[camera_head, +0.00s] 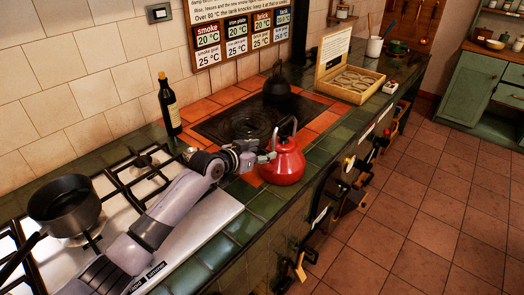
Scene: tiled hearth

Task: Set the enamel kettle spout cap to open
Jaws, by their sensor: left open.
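The red enamel kettle (286,168) stands upright on the tiled counter, right of the picture's middle, with its dark handle raised over the lid. My left arm comes in from the lower left, and my left gripper (268,157) is open at the kettle's left side, close to its upper body. I cannot tell whether the fingers touch it. The spout and its cap are too small or hidden behind the gripper to make out, so the cap's position does not show. My right gripper is not in view.
A black plate (235,122) lies behind the kettle, with a dark pot (279,89) beyond. A bottle (169,105) stands by the wall. A black saucepan (63,207) sits on the left hob. An open wooden box (349,85) lies farther along the counter. The tiled floor at right is clear.

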